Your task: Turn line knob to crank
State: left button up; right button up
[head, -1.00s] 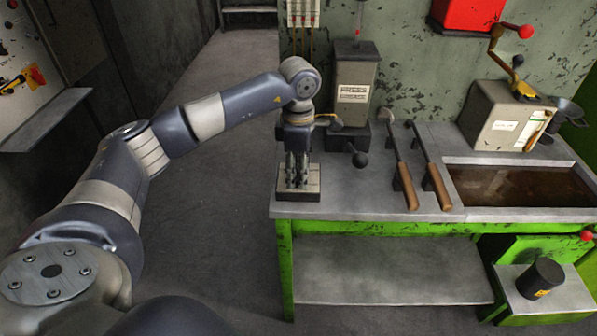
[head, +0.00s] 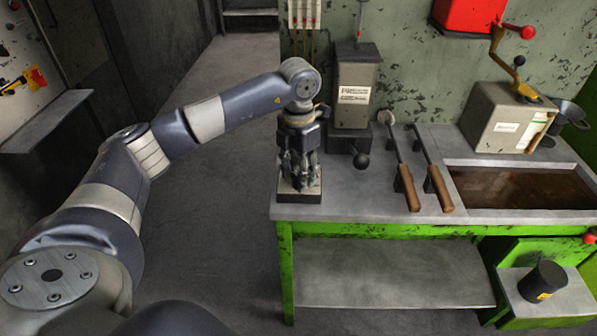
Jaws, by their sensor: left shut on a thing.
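My left gripper (head: 299,180) points straight down over a small pale box (head: 312,195) at the left end of the bench. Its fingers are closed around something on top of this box. I take this to be the line knob, but the fingers hide it, and its pointer and any markings cannot be read. My right gripper is not in view.
A press-like unit (head: 354,95) with a black ball lever (head: 361,160) stands close to the right of the gripper. Two wooden-handled tools (head: 411,193) lie on the green bench (head: 370,200), beside a brown-filled trough (head: 520,187). The floor left of the bench is clear.

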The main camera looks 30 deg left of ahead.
pick_arm(q)
jog(key=shift+n, duration=0.5)
jog(key=o, duration=1.1)
jog(key=shift+c, duration=0.2)
jog(key=shift+r, duration=0.15)
notch_tip(320, 180, up, 12)
